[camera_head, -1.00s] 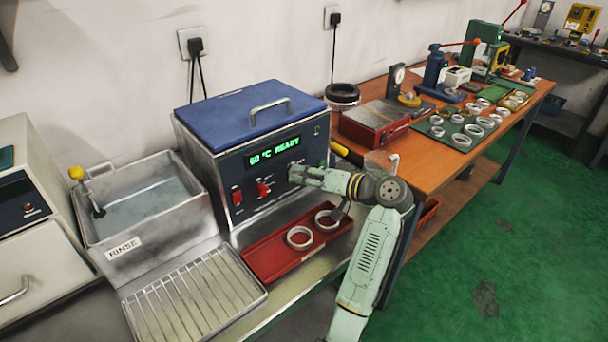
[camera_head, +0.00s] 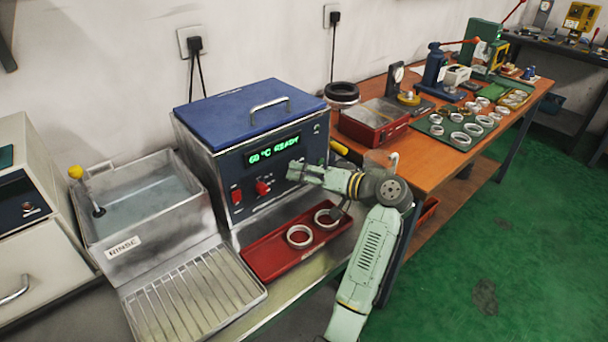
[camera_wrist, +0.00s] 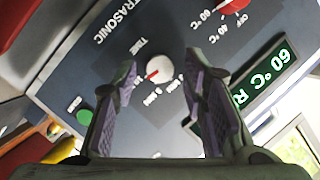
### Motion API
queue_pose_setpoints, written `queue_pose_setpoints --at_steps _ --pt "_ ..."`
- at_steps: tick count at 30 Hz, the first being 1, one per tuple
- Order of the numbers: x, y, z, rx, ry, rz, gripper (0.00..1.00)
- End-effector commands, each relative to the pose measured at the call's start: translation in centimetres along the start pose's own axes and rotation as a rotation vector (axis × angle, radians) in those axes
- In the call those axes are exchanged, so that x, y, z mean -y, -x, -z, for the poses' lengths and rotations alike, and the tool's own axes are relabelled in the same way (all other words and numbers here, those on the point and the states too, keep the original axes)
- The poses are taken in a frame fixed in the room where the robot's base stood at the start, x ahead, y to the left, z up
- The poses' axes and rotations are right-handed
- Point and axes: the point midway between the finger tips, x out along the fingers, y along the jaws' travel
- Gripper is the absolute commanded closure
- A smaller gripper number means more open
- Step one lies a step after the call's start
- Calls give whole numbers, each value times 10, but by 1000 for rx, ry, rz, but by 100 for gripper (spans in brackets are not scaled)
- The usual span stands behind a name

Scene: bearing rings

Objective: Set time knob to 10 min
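The time knob (camera_wrist: 158,69) is a pale round dial with a red pointer mark, below the word TIME on the ultrasonic cleaner's dark panel (camera_wrist: 100,62). The small minute labels around it are too blurred to read surely. My gripper (camera_wrist: 161,72) is open, with one dark finger on each side of the knob in the wrist view. I cannot tell whether either finger touches it.
The display (camera_head: 273,150) reads 60 °C READY. A red temperature knob (camera_head: 263,187) and red switch (camera_head: 236,196) are left of my gripper. A green START button (camera_wrist: 84,117) is near the time knob. A red tray (camera_head: 270,258) with two rings lies below.

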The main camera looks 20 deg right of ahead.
Motion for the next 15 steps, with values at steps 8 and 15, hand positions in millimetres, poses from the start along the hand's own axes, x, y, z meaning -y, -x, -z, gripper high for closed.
queue_pose_setpoints --at_steps 8,15 --pt "0 0 0 -1 1 0 58" --pt "-1 24 1 -4 1 -2 58"
